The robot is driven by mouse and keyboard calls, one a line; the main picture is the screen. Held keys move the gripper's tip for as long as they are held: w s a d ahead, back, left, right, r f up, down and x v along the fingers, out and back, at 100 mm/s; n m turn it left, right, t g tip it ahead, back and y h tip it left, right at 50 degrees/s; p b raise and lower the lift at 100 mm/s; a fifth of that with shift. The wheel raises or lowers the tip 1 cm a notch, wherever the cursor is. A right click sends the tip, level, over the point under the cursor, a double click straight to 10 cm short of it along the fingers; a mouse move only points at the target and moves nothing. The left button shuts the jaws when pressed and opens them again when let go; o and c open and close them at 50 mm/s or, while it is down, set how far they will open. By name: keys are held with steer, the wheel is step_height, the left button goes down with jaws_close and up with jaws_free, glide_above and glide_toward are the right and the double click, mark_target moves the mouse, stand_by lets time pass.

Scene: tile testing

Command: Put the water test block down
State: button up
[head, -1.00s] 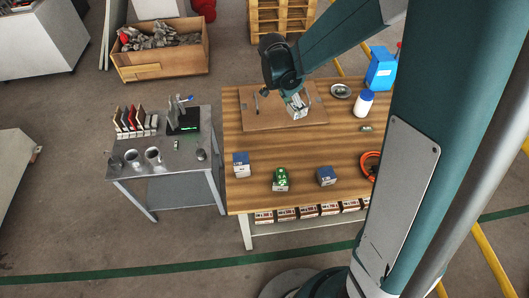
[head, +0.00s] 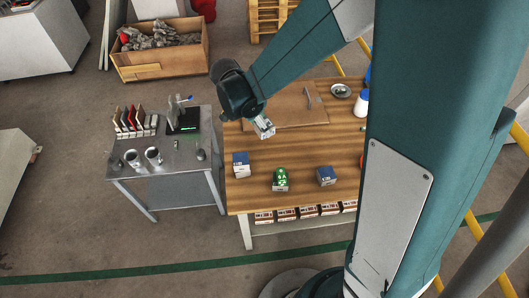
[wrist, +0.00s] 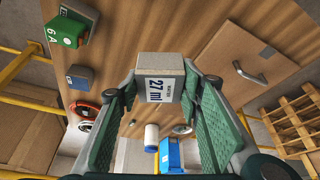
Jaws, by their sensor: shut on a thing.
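The water test block is a pale grey block with a white label reading "27 ml" in the wrist view (wrist: 160,78). My gripper (wrist: 160,90) is shut on it, one green-padded finger at each side. In the head view the block (head: 264,127) hangs under my gripper (head: 262,121) near the left part of the wooden table (head: 300,150), beside the brown board (head: 320,115). I cannot tell how high the block is above the surface.
A metal dish (head: 341,90) and a white bottle (head: 361,104) stand at the back right. A grey side table (head: 180,160) adjoins on the left. Bare wood lies mid-table.

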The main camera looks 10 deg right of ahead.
steer(key=shift+f, duration=1.55)
steer(key=shift+f+b, duration=0.8)
steer(key=shift+f, duration=2.3)
steer(key=shift+f+b, duration=0.55)
steer(key=shift+f, duration=1.3)
steer(key=shift+f, duration=0.15)
steer(key=o, duration=1.1)
